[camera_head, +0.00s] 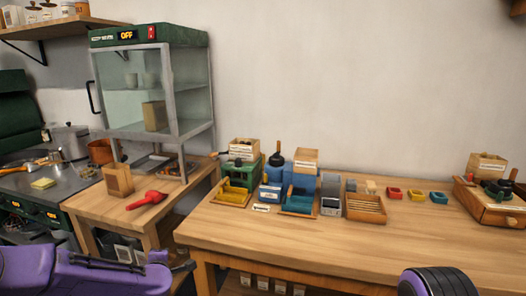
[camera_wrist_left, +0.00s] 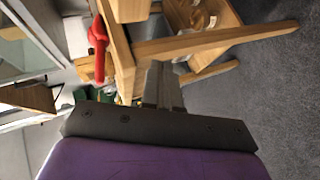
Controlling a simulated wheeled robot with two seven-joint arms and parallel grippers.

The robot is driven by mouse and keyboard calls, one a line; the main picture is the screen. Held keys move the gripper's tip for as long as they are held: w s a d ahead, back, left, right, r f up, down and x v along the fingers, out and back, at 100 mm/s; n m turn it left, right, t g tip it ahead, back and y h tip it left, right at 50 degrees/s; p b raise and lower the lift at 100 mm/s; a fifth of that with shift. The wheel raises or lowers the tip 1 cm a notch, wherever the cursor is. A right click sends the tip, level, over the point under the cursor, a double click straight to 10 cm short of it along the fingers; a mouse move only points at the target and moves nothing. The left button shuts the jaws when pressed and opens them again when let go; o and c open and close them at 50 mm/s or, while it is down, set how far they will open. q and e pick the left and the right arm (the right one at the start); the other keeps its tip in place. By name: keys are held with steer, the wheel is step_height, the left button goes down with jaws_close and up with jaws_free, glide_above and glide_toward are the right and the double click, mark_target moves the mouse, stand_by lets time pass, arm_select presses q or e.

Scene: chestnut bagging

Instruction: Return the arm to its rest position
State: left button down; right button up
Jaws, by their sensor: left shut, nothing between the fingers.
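My left arm (camera_head: 85,277) shows purple at the bottom left of the head view, low in front of the small wooden side table (camera_head: 130,212). My left gripper (camera_wrist_left: 163,82) shows in the left wrist view as grey fingers close together, shut and empty. It points toward the wooden furniture and touches nothing that I can see. Part of my right arm (camera_head: 440,282), a dark rounded link with purple, shows at the bottom right of the head view. My right gripper is out of view.
A red tool (camera_head: 147,200) and a wooden block (camera_head: 117,180) lie on the side table. A glass cabinet (camera_head: 155,85) stands behind it. The long table (camera_head: 330,238) holds small bins and boxes; its front strip is clear. Grey floor (camera_wrist_left: 270,90) is open.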

arm_select(q)
steer(key=s+d+f+m+g+h, duration=0.1)
steer(key=s+d+f+m, duration=0.15)
steer(key=s+f, duration=0.35)
steer(key=s+d+f+m+g, duration=0.1)
steer(key=s+f+m, duration=0.2)
steer(key=s+f, duration=0.3)
steer(key=s+a+f+m+g, duration=0.1)
steer(key=s+f+m+g, duration=0.1)
steer(key=s, duration=0.8)
steer(key=s+a+f+m+g, duration=0.1)
steer(key=s+f, duration=0.4)
steer(key=s, duration=0.6)
steer(key=s+a+f+m+g, duration=0.1)
steer(key=s+f+m+g, duration=0.2)
steer(key=s, duration=0.8)
steer(key=shift+s+f+m+g, duration=0.15)
steer(key=shift+f+m+g, duration=0.3)
steer(key=shift+m, duration=0.3)
steer(key=shift+r, duration=0.1)
